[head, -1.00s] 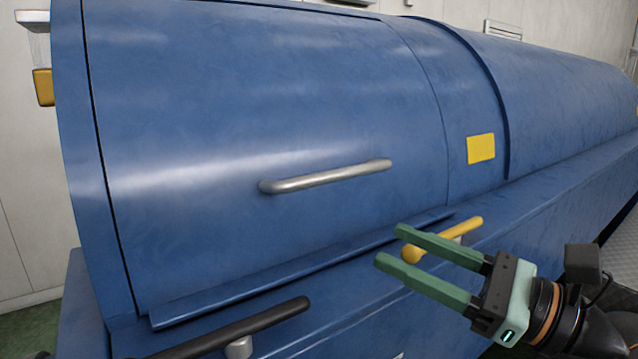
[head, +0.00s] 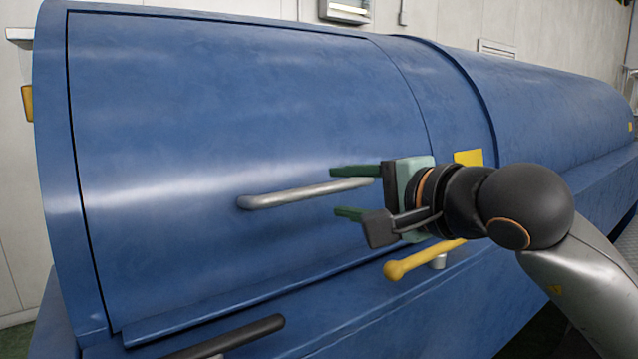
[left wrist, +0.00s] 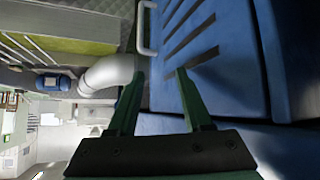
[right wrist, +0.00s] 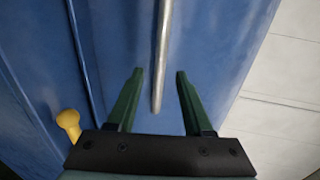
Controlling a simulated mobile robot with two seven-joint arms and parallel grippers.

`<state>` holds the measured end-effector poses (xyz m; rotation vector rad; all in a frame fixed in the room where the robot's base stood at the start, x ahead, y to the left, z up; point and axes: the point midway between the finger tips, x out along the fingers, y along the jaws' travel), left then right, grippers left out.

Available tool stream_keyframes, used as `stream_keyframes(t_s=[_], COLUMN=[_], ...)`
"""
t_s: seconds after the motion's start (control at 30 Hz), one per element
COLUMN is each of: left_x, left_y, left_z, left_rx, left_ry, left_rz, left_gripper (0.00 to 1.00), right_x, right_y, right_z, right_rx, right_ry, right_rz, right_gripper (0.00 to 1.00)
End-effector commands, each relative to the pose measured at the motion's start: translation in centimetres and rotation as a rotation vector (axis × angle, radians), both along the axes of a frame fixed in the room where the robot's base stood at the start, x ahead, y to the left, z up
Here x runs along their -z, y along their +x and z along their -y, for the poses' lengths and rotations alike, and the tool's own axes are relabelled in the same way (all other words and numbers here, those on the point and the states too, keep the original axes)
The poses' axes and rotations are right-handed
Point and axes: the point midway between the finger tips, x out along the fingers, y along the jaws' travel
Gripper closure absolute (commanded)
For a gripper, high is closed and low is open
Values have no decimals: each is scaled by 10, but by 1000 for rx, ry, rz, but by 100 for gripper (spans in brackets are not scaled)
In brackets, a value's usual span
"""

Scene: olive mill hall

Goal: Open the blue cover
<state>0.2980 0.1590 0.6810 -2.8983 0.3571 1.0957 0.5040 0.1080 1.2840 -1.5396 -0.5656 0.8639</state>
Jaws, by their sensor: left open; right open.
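The blue cover (head: 240,110) is a curved panel on a long rounded blue housing, and it looks closed. A silver bar handle (head: 290,195) runs across its lower part. My right gripper (head: 345,192) is open at the handle's right end, one finger above the bar and one below. In the right wrist view the bar's end (right wrist: 158,95) lies between the two open fingers (right wrist: 158,75), which do not close on it. My left gripper (left wrist: 157,75) is open and empty in the left wrist view, and is not in the head view.
A yellow-knobbed lever (head: 420,260) sits below my right gripper. A black-handled lever (head: 230,338) is at the front bottom. A yellow plate (head: 468,158) is on the housing. The left wrist view shows a pale curved pipe (left wrist: 108,75) and slotted blue surface (left wrist: 205,50).

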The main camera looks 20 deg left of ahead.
Motion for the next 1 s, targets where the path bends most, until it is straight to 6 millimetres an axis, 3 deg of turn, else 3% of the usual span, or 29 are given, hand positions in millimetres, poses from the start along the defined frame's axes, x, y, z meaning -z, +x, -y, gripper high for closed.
stream_keyframes(t_s=[0.1,0.3,0.77,1.0], left_x=[-3,0,-5,-5], left_y=[-5,-15,-12,-11], left_z=[-7,-12,-10,-9], left_rx=[-10,-19,-18,-18], left_ry=[9,17,13,12], left_rz=[-10,-29,-22,-21], left_gripper=[50,50,50,50], right_x=[3,9,13,13], right_y=[15,32,40,40], right_z=[-21,-42,-51,-51], right_rx=[-1,-1,-1,-1], right_ry=[2,2,2,2], right_rz=[-5,-3,0,-1], right_gripper=[49,49,49,74])
